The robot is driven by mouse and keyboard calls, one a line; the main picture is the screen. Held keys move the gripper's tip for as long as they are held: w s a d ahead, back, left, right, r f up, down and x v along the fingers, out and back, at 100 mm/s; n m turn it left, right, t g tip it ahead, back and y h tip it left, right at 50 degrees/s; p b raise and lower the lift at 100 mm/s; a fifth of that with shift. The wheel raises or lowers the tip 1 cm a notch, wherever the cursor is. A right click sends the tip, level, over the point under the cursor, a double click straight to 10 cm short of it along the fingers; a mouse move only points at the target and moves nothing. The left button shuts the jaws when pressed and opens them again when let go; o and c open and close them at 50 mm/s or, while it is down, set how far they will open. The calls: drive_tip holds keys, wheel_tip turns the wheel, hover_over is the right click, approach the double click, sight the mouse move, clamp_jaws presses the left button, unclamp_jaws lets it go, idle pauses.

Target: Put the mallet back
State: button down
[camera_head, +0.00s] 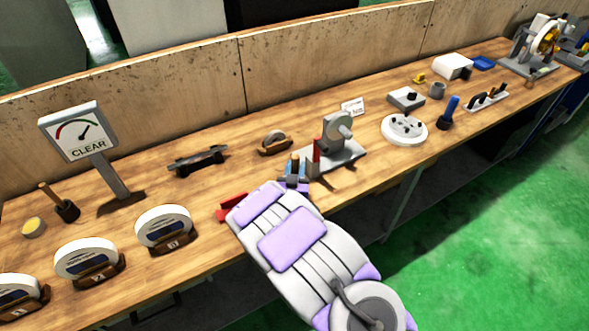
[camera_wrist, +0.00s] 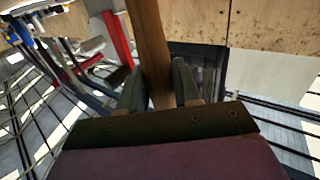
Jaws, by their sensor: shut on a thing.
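My gripper (camera_head: 295,168) reaches over the front of the bench, beside the small grey grinder unit. In the wrist view, the two dark fingers of my gripper (camera_wrist: 160,88) are shut on a brown wooden bar (camera_wrist: 150,40), which looks like the mallet's handle. The bar runs up out of the picture, and no mallet head shows there. In the head view my arm hides most of what is held. A wooden-handled tool with a black lower part (camera_head: 66,208) stands at the left of the bench; I cannot tell its exact kind.
The grinder unit (camera_head: 340,148) stands just right of my gripper. A red piece (camera_head: 231,207) lies left of it. Several round wheels in brown stands, including one (camera_head: 163,228), line the front left. A gauge sign (camera_head: 75,132) stands behind them. A white round plate (camera_head: 404,129) lies right.

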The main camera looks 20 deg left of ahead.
drive_tip(key=c, duration=0.8)
unclamp_jaws()
drive_tip(key=shift+a+f, duration=0.15)
drive_tip(key=shift+a, duration=0.15)
drive_tip(key=shift+d, duration=0.15)
drive_tip(key=shift+s, duration=0.2)
drive_tip(key=p+v, duration=0.1)
drive_tip(key=v, duration=1)
drive_tip(key=shift+s, duration=0.3)
